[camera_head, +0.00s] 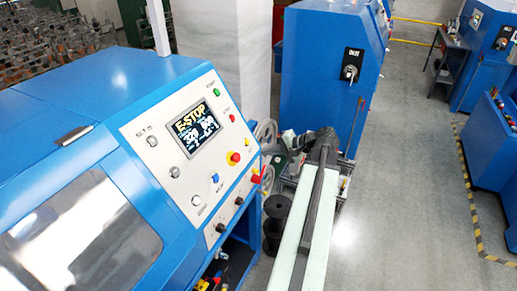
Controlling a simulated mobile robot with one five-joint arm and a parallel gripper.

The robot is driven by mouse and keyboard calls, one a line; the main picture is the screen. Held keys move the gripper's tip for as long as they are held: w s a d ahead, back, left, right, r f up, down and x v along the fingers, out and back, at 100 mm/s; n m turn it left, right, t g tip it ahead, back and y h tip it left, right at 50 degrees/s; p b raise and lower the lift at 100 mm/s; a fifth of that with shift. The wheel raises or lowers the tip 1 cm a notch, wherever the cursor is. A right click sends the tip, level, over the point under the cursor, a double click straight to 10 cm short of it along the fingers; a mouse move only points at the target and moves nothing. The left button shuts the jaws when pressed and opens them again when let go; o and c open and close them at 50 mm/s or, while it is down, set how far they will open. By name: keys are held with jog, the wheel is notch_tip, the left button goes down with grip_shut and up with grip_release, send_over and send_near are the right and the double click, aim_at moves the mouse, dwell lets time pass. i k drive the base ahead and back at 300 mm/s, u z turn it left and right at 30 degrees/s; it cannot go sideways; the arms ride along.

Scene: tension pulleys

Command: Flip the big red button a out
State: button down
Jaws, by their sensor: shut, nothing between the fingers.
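The big red button (234,157) sits on a yellow base at the lower right of the pale control panel (150,125) in the head view. The panel is on a blue machine at the left, and its screen (195,131) reads "E-STOP". I cannot tell from this view whether the button is pushed in or out. My gripper (326,136) is at the far end of my pale arm, to the right of the panel and well apart from the button. It is small and dark here; it is shut and empty.
The blue machine's body (85,95) fills the left. A black spool (276,212) stands between it and my arm. Another blue machine (325,70) stands behind my gripper. The grey floor (410,200) on the right is free up to the yellow-black line.

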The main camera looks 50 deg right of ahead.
aim_at(236, 157)
jog(key=k, duration=1)
